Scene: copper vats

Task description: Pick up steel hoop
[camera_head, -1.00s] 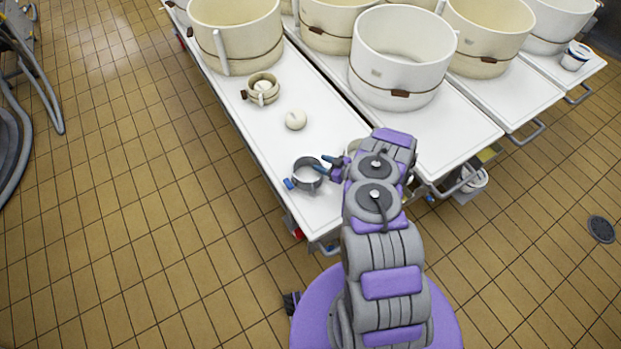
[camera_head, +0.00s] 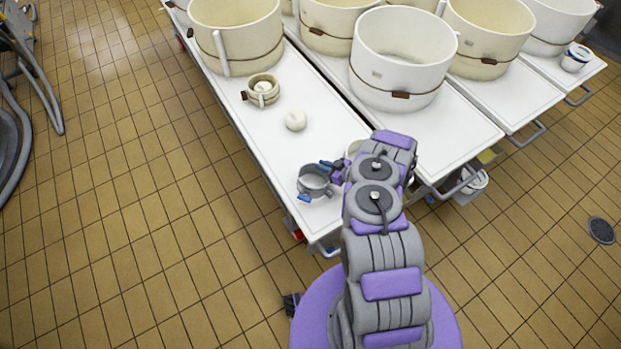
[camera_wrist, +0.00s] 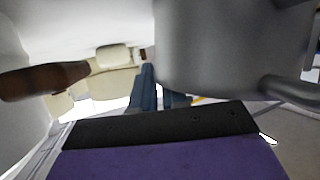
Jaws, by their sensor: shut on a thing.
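A pale container, partly hidden by my arm, stands right of the hoop. Large beige and white vats (camera_head: 402,75) stand behind.

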